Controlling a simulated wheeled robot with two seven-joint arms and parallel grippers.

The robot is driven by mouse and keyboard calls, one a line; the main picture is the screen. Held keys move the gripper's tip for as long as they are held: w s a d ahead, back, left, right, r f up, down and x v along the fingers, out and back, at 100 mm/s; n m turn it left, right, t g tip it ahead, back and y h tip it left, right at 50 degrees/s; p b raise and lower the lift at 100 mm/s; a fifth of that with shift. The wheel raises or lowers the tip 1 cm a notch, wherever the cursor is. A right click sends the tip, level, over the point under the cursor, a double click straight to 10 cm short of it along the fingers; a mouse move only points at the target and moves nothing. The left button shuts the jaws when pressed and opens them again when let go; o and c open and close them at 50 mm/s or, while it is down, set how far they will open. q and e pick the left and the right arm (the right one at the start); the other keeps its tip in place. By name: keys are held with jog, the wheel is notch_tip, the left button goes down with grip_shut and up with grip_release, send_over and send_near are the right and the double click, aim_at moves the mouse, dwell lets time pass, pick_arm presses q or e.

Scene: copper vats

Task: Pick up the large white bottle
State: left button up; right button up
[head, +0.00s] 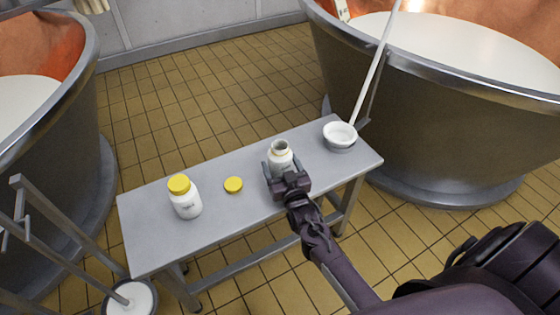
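A white bottle (281,156) without a lid, its dark round mouth facing up, is upright at the bench's right half. My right gripper (281,167) is at this bottle from the near side, one finger on each side of it. I cannot tell whether the fingers press on it; its lower part is hidden behind the gripper. I cannot tell surely which bottle is larger. My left gripper is not in view.
The grey bench (235,212) also bears a loose yellow lid (233,184) between the bottles and a white bowl-shaped ladle (340,134) with a long handle at right. Large vats (440,135) of white liquid stand on both sides. A metal frame is at lower left.

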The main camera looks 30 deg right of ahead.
jog(key=c, duration=0.9)
jog(key=shift+r, duration=0.1)
jog(key=shift+c, duration=0.3)
jog(key=shift+r, duration=0.1)
jog(key=shift+s, duration=0.35)
jog(key=s+a+p, duration=0.2)
jog(key=s+a, duration=0.1)
jog(key=s, duration=1.3)
pick_arm(q)
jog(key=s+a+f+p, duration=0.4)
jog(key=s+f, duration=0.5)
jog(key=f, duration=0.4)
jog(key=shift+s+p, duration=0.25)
jog(key=shift+p, duration=0.25)
pick_arm(e)
jog(key=shift+d+r, duration=0.2)
jog(key=shift+r, duration=2.25)
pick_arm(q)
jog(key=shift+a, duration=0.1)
